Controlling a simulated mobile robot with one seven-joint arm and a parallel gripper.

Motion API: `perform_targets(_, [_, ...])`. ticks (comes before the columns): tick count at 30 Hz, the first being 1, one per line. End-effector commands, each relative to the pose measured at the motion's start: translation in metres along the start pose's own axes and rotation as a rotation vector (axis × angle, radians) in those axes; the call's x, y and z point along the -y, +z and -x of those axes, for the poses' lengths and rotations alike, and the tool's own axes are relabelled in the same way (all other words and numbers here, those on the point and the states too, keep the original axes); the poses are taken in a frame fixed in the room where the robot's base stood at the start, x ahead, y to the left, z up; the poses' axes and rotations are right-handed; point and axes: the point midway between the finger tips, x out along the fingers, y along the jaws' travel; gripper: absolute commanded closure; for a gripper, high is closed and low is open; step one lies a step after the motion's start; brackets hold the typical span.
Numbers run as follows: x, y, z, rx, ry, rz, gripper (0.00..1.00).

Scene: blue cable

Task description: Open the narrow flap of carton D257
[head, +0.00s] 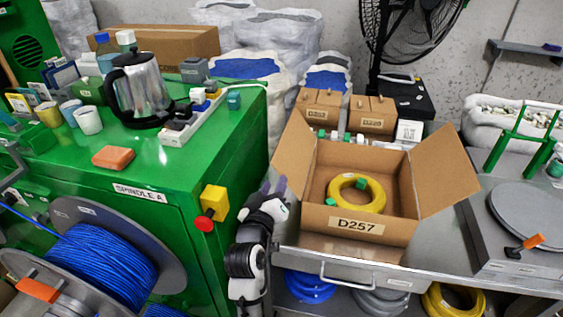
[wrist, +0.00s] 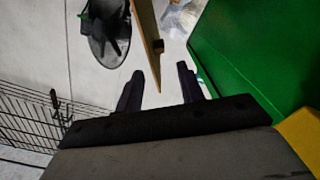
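Carton D257 (head: 317,222) stands on the grey bench with its top open, its label facing me. Its left flap (head: 293,148) and right flap (head: 446,170) stand spread outward. A yellow cable coil (head: 376,198) with green tags lies inside. My gripper (head: 280,186) is at the carton's left side, by the lower part of the left flap, its fingers partly hidden. In the wrist view my gripper (wrist: 160,71) is open, with a brown cardboard panel (wrist: 148,35) seen nearly edge-on between the two fingers. Whether either finger touches it I cannot tell.
The green cabinet (head: 235,130) stands close on the left, with a yellow and red switch (head: 213,204) on its side. Smaller cartons (head: 372,115) stand behind D257. A grey turntable unit (head: 525,215) is on the right. A black fan (head: 410,35) stands behind.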

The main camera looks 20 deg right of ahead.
Motion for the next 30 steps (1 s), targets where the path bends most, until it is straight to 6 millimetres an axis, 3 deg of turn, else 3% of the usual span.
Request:
perform_targets(6, [-0.002, -0.003, -0.048, -0.001, 0.001, 0.002, 0.62])
perform_targets(12, [-0.001, -0.002, -0.075, -0.001, 0.000, 0.001, 0.62])
perform_targets(25, [0.000, -0.001, -0.085, -0.002, 0.000, 0.000, 0.62])
perform_targets(30, [0.000, -0.001, -0.085, -0.001, 0.000, 0.000, 0.83])
